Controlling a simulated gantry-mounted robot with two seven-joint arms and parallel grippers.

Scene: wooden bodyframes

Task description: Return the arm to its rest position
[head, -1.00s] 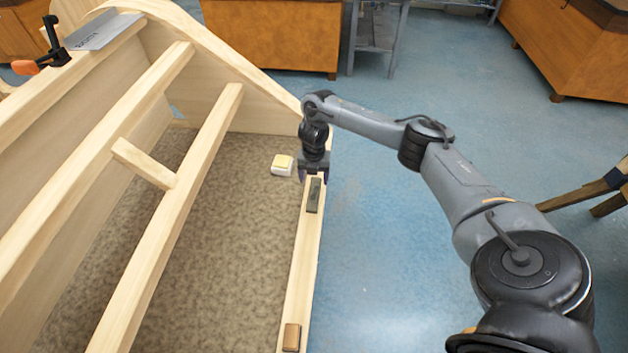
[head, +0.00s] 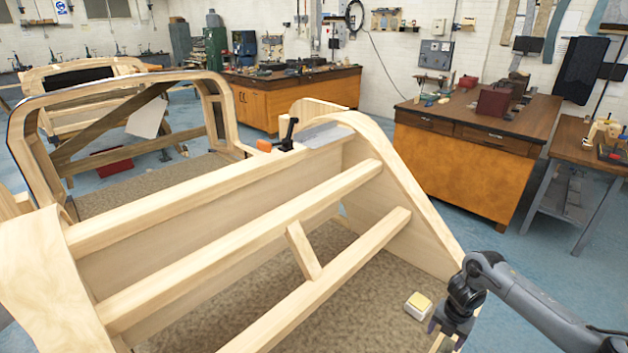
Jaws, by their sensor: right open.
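My right arm (head: 535,305) comes in from the lower right of the head view. Its gripper (head: 446,340) is at the lower right, pointing down, close to the edge of the wooden bodyframe (head: 240,222). The gripper is open, and I see nothing held in it. Its lower end is close to the bottom edge of the picture. A small yellow and white block (head: 418,305) lies on the carpeted floor of the frame, just left of the gripper. My left gripper is not in view.
A clamp (head: 288,133) and a grey metal plate (head: 325,135) sit on the frame's upper rail. Wooden workbenches (head: 465,165) stand behind. More bodyframes stand at the left. Blue floor (head: 520,250) is open between the frame and the benches.

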